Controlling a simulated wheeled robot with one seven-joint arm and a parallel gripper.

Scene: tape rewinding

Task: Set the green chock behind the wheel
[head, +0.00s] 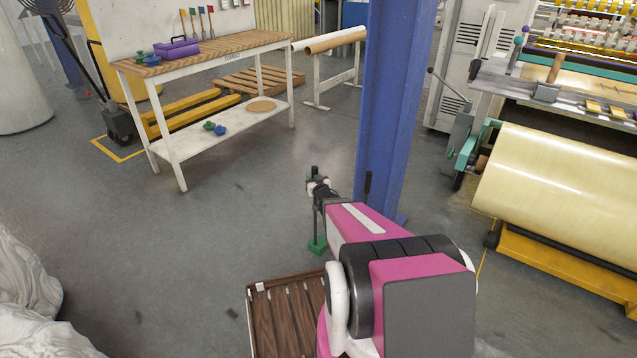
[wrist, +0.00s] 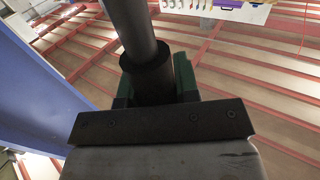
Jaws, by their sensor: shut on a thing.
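My gripper (head: 318,187) is shut on the black upright handle of the green chock (head: 317,245). The green block hangs at the handle's lower end, low near the floor, left of the blue column; I cannot tell whether it touches the floor. In the wrist view the black handle (wrist: 131,30) with its thicker collar fills the middle, with green parts on both sides. At the right, a dark wheel (head: 491,240) shows at the near left end of the yellow cradle. Another dark wheel (head: 458,181) shows under the teal machine frame. I cannot tell which wheel is meant.
The blue column (head: 394,90) stands just right of my gripper. A brown slatted crate (head: 262,325) lies below my arm. A large cream roll (head: 565,195) lies on the yellow cradle (head: 560,268). A workbench (head: 225,50) stands back left. Open floor lies left of the chock.

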